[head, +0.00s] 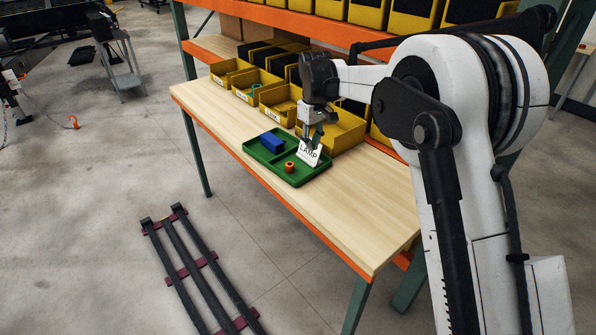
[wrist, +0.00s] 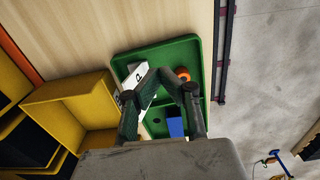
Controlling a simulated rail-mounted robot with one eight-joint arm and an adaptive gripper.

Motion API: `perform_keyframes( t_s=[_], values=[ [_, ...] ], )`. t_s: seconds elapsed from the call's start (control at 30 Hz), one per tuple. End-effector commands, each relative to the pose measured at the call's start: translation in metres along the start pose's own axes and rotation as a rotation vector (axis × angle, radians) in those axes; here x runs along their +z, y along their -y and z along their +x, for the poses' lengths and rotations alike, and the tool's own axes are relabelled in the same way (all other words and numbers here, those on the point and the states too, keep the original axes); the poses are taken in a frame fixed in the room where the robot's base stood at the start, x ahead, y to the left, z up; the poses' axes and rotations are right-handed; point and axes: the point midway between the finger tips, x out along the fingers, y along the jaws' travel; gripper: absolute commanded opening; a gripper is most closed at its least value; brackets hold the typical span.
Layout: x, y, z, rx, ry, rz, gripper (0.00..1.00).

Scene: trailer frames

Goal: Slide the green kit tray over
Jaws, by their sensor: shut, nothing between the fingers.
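The green kit tray (head: 268,157) lies on the wooden workbench, near its front edge. It holds a blue block (head: 271,142), a small orange ring-shaped part (head: 290,167) and a white card (head: 309,154) reading "LAMP". My gripper (head: 313,143) is over the tray's back right part, by the card, pointing down. In the wrist view the green tray (wrist: 170,54) lies beneath my gripper (wrist: 160,74), whose fingertips are together and empty. The card (wrist: 134,76) is close beside one finger. I cannot tell whether the fingertips touch the tray or card.
Yellow bins (head: 275,100) line the back of the workbench (head: 345,205), close behind the tray. Bare bench top lies to the left and right of the tray. The bench's orange front edge (head: 325,239) runs close in front. A dark rack (head: 190,262) lies on the floor.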

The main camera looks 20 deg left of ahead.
Motion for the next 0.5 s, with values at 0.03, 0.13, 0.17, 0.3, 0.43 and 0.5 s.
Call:
perform_keyframes(
  t_s=[0.03, 0.13, 0.17, 0.3, 0.43, 0.5],
  values=[
    [-0.005, 0.002, 0.005, -0.002, 0.004, -0.008, 0.00],
    [-0.009, 0.004, 0.011, -0.005, 0.010, -0.018, 0.00],
    [-0.009, 0.004, 0.012, -0.006, 0.011, -0.019, 0.00],
    [-0.009, 0.004, 0.024, -0.006, 0.012, -0.020, 0.00],
    [-0.009, 0.004, 0.044, -0.006, 0.011, -0.020, 0.00],
    [-0.009, 0.004, 0.057, -0.006, 0.011, -0.019, 0.00]
  ],
)
